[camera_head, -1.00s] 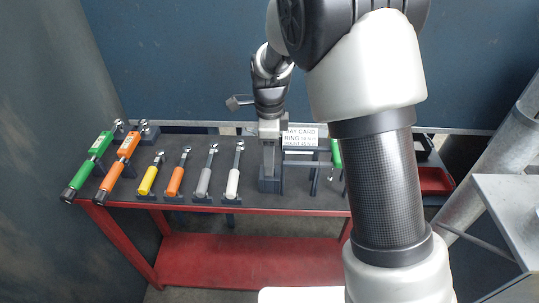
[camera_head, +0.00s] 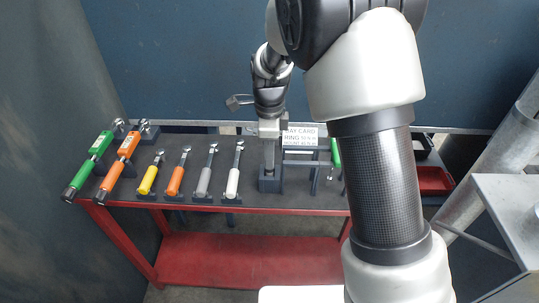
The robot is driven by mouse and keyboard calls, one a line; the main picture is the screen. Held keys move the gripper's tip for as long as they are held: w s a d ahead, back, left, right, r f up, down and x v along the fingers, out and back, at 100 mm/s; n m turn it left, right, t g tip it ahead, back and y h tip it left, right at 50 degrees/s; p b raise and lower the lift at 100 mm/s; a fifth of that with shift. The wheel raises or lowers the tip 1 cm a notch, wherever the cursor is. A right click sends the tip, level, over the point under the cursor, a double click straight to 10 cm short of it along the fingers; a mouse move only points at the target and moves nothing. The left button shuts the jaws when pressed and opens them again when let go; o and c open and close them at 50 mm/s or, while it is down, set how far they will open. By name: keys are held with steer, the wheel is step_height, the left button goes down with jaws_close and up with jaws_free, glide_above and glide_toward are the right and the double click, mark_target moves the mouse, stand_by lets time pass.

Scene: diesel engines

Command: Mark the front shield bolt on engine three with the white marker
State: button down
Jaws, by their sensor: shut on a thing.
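My gripper (camera_head: 269,166) points straight down at a dark upright holder block (camera_head: 270,185) on the dark-topped bench. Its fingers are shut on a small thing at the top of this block. The fingers and the block hide the held thing, so I cannot make out its shape or colour. I cannot pick out the white marker by itself. No engine and no shield bolt show in this view.
A row of ratchet tools lies left of my gripper, the nearest with a white handle (camera_head: 233,183). A sign (camera_head: 300,137) and a dark rack stand close on the right. A red tray (camera_head: 434,181) sits at the right end. The red lower shelf (camera_head: 250,262) is clear.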

step_height(320, 180, up, 9)
steer(key=p, duration=0.7)
stand_by(0.3)
